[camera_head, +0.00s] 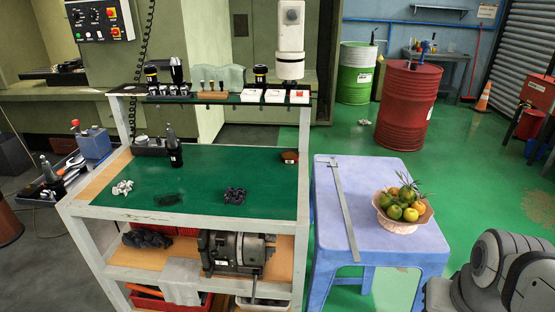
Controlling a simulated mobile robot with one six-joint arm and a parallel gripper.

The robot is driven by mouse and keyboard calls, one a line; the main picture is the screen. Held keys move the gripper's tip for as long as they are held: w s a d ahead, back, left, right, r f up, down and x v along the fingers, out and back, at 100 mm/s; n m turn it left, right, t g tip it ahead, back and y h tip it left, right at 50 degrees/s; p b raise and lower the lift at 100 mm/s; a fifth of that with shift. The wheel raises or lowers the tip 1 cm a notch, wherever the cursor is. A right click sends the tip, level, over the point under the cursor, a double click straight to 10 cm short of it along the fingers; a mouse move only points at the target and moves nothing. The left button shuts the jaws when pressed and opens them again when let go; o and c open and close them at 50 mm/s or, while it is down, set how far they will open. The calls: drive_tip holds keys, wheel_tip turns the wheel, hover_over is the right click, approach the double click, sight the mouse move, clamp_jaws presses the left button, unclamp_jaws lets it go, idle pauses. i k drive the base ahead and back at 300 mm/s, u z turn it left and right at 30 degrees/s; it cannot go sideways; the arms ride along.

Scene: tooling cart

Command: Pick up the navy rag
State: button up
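A larger dark crumpled bundle (148,238) lies at the left on the wooden shelf below. Nothing touches the cloth on the mat. My arm (500,275) shows in part at the bottom right corner, apart from the cart. My gripper is not in view.
A dark flat piece (169,200) and a white crumpled bit (122,187) share the mat. A dark tool holder (175,150) stands at its back. A blue stool (390,240) with a ruler (345,210) and fruit bowl (403,225) stands between cart and arm. A raised rack (220,98) spans the back.

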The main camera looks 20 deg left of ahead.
sight(238, 195)
drive_tip(key=u, duration=0.7)
drive_tip(key=i, duration=1.05)
drive_tip(key=u, duration=0.9)
drive_tip(key=k, duration=0.75)
drive_tip(key=u, duration=0.2)
drive_tip(key=i, duration=0.85)
drive_tip(key=z, duration=0.1)
